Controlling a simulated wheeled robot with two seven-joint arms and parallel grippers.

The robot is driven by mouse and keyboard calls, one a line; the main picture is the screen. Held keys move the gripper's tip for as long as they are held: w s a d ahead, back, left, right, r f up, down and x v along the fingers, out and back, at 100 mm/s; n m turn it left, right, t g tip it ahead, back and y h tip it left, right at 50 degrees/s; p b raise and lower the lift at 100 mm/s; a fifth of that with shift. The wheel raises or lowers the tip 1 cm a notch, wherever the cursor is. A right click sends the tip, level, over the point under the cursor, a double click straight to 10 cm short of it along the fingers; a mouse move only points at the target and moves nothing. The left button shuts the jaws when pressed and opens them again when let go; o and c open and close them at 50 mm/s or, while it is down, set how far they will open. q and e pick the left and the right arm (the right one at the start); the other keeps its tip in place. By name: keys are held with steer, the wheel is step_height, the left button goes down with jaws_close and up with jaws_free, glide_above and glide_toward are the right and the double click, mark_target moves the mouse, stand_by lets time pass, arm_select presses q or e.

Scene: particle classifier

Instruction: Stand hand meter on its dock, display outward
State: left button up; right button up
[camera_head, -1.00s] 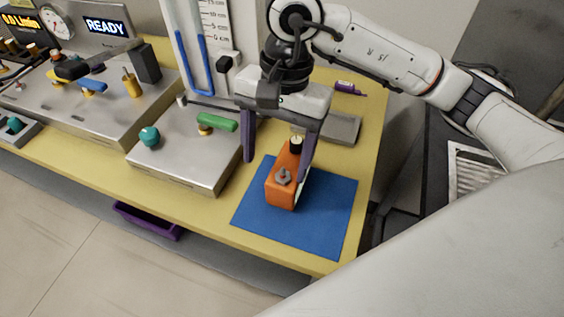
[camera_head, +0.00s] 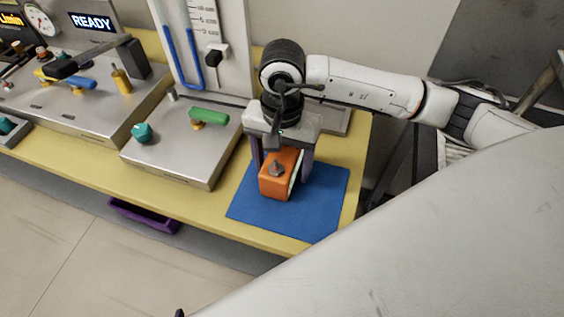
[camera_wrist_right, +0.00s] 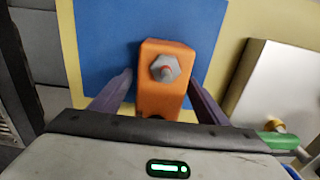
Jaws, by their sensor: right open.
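The orange hand meter (camera_head: 273,187) lies on the blue mat (camera_head: 325,205) near the front of the yellow table. A grey knob with a red centre is on its end; its display face cannot be made out. My right gripper (camera_head: 283,165) is open above the mat, with one purple finger on each side of the meter. The right wrist view shows the meter (camera_wrist_right: 163,98) between the spread fingers (camera_wrist_right: 161,78), with gaps beside it. A grey block (camera_head: 335,121), possibly the dock, is partly hidden behind my right gripper. My left gripper is not seen.
A metal box with a green handle (camera_head: 208,116) and a teal knob (camera_head: 142,132) stands left of the mat. A gauge panel with a blue tube (camera_head: 183,70) rises behind it. A panel reading READY (camera_head: 91,22) is further left. A purple bin (camera_head: 144,214) is below the table edge.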

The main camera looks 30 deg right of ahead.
steer(key=shift+r, duration=0.1)
steer(key=c, duration=1.6)
